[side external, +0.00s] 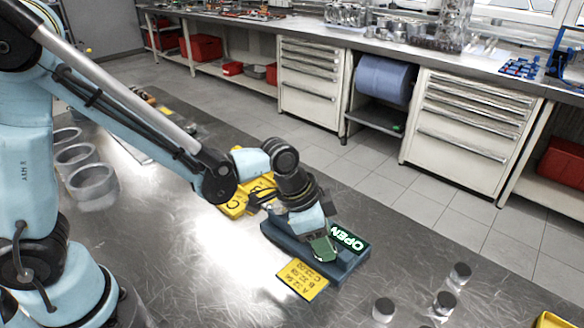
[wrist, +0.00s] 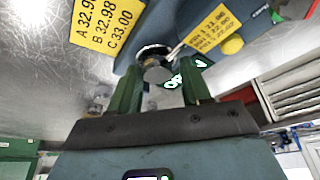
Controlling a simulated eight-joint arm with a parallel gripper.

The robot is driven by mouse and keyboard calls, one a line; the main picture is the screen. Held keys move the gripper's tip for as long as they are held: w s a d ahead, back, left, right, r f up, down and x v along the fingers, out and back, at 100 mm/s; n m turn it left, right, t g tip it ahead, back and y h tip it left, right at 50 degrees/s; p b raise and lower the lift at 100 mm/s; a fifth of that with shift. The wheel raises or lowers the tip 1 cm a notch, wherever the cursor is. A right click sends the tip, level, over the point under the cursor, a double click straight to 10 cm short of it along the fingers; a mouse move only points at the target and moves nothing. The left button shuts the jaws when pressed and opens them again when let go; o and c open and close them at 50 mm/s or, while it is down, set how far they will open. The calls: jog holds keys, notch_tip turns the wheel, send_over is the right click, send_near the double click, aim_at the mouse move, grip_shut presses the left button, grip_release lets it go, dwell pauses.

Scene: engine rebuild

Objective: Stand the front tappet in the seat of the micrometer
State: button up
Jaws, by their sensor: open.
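The micrometer (side external: 345,265) is a dark blue block with a lit green "OPEN" display (side external: 347,240); its body also shows in the wrist view (wrist: 133,52). My gripper (side external: 325,248) is low over it. In the wrist view my gripper (wrist: 159,72) has its green fingers apart. A round metal tappet (wrist: 153,58) stands between and just beyond the fingertips, against the blue body, with a visible gap to the fingers. Its foot and the seat are hidden. Three more dark-topped metal tappets (side external: 383,310), (side external: 445,302), (side external: 460,274) stand on the bench at the right.
A yellow number card (side external: 302,280) lies at the micrometer's near edge. Yellow parts (side external: 235,200) lie behind it. Several metal rings (side external: 90,180) stand at the left. The bench (side external: 200,285) is clear in front. Cabinets (side external: 460,120) stand beyond the floor gap.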

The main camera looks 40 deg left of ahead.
jog(key=shift+s+d+r, duration=0.1)
jog(key=shift+s+d, duration=0.1)
jog(key=shift+s, duration=0.05)
jog(key=v, duration=1.2)
jog(key=shift+w+a, duration=0.15)
jog(key=shift+w, duration=0.2)
jog(key=shift+a, duration=0.1)
jog(key=s+a+n+t+y, duration=0.3)
jog(key=s+a+n, duration=0.2)
jog(key=a+n, duration=0.4)
jog(key=a, duration=0.4)
jog(key=shift+a+f+t, duration=0.2)
jog(key=shift+a+t, duration=0.05)
jog(key=shift+t, duration=0.15)
